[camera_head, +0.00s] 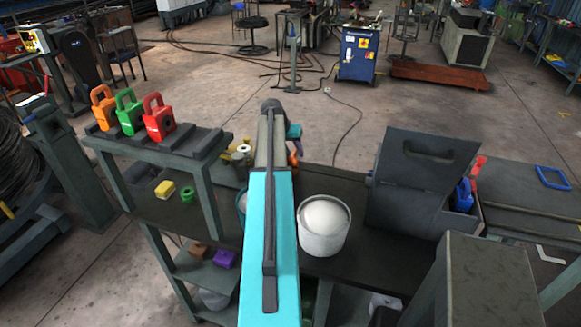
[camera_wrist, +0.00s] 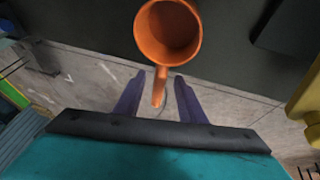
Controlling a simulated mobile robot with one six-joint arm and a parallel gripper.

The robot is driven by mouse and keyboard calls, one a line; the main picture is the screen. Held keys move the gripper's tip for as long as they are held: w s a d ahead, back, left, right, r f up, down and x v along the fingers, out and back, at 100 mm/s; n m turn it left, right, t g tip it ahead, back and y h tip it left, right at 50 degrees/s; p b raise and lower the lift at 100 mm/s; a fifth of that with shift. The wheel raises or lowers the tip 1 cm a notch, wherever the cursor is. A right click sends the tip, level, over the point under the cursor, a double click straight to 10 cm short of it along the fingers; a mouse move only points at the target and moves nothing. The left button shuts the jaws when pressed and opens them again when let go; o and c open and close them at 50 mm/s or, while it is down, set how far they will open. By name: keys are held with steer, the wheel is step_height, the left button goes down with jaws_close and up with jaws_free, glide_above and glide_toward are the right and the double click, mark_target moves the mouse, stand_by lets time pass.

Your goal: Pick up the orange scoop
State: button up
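The orange scoop (camera_wrist: 167,33) shows large at the top of the wrist view, its round cup facing the camera and its thin handle pointing down toward my gripper. My gripper (camera_wrist: 157,92) has two purple fingers spread apart. The end of the handle lies between them with a gap on each side, so it is open. In the head view only a bit of orange, likely the scoop (camera_head: 296,156), shows beside my arm's end; my arm hides the rest and the fingers.
A white-filled bucket (camera_head: 324,226) stands on the dark bench right of my arm. A dark upright box (camera_head: 418,185) is further right. Orange, green and red (camera_head: 158,118) padlock-shaped blocks stand on a left shelf. A yellow object (camera_wrist: 305,98) is at the wrist view's right edge.

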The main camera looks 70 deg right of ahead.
jaws_close()
steer(key=shift+r, duration=0.15)
step_height(320, 180, up, 8)
steer(key=b, duration=0.3)
steer(key=shift+r+b, duration=0.3)
steer(key=shift+r, duration=0.55)
steer(key=c, duration=0.8)
jaws_free()
jaws_close()
